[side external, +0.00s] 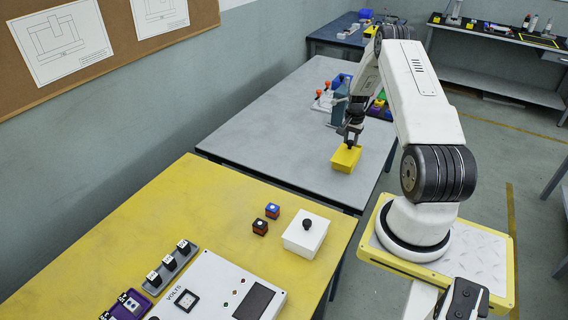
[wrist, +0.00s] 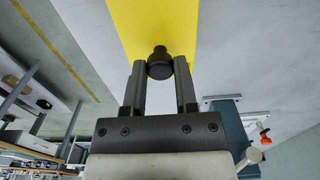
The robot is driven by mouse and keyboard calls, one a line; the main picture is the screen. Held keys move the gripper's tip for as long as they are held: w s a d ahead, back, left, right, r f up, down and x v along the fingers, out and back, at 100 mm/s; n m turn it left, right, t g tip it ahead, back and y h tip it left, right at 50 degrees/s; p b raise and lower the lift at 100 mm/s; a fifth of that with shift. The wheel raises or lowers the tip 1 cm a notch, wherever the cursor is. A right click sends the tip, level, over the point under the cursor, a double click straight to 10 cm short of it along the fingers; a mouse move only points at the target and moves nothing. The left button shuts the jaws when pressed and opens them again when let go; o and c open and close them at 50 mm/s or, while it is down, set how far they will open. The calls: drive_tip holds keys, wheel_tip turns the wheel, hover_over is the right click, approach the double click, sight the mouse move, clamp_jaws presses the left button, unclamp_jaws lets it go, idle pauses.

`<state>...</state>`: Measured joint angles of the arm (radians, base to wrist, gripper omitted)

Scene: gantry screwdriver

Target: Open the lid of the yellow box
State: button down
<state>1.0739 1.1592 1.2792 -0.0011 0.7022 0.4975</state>
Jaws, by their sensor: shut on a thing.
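The yellow box (side external: 345,160) sits on the grey table, near its right edge in the side view. Its yellow lid (wrist: 150,25) fills the upper middle of the wrist view. A black round knob (wrist: 160,62) stands on the lid. My gripper (side external: 350,143) is directly above the box, pointing down. In the wrist view its two fingers (wrist: 160,75) are on either side of the knob, shut on it. I see no clear gap between lid and box; the box's inside is hidden.
Behind the box on the grey table (side external: 270,125) stand a blue-grey fixture (side external: 338,110), red-knobbed parts (side external: 320,97) and coloured bins (side external: 380,105). The yellow table (side external: 150,215) in front holds a white box with a black knob (side external: 306,234), small blocks and a volts panel (side external: 215,290). The grey table's left part is clear.

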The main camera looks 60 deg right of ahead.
sight(342, 159)
drive_tip(key=shift+a, duration=3.75)
drive_tip(key=shift+c, duration=1.8)
unclamp_jaws()
drive_tip(key=shift+r, duration=0.15)
wheel_tip(342, 159, up, 8)
drive_tip(key=shift+f, duration=0.2)
